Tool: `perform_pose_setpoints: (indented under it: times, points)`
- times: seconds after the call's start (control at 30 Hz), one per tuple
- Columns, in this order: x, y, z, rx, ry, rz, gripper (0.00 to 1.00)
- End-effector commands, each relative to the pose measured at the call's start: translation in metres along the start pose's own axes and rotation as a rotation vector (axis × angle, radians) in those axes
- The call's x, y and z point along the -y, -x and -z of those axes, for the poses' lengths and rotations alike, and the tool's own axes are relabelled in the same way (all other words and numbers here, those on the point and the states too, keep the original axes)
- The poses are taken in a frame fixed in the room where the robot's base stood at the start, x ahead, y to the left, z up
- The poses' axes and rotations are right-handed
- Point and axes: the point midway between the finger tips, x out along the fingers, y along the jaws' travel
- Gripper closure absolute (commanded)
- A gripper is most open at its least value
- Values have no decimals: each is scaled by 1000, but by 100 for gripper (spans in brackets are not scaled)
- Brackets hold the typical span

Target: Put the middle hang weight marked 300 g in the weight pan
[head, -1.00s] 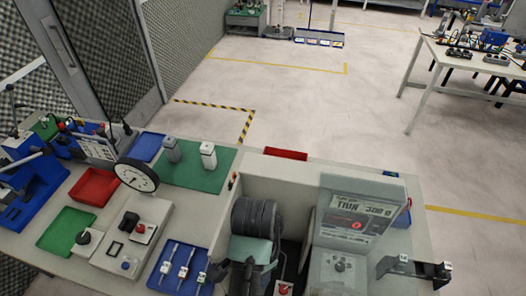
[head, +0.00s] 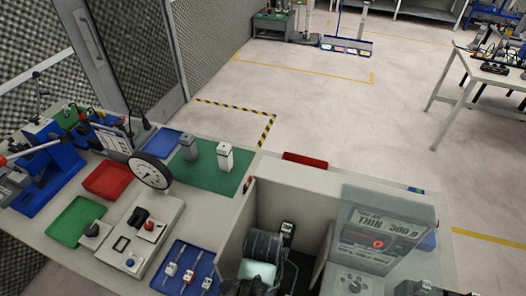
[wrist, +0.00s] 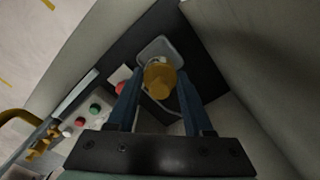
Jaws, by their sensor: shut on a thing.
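In the wrist view my gripper (wrist: 162,90) is shut on a brass-coloured round weight (wrist: 160,80), held between its two blue fingers. No marking on the weight can be read. A grey, round-cornered pan (wrist: 152,48) lies beyond the weight, on the dark floor of a walled bay. The weight overlaps the pan's near part in the picture, and I cannot tell whether they touch. In the head view my dark arm reaches down into the bay and hides the weight and my fingertips.
Pale walls (head: 300,190) close in the bay. A grey panel (head: 385,232) with a lit red mark stands to its right. Coloured buttons (wrist: 95,108) show in the wrist view.

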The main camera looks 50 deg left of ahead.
Motion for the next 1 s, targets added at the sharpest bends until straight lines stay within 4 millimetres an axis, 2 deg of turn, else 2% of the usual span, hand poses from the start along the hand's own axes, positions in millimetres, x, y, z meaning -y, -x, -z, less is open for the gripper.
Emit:
perform_pose_setpoints:
  times: [0.3,0.73,0.77,0.9,1.0]
  points:
    - [0,-38,0,0,0,-1,100]
    - [0,-46,0,-1,1,1,100]
    - [0,-46,0,-1,0,0,45]
    - [0,-45,0,-1,1,0,20]
    - [0,-45,0,-1,1,0,19]
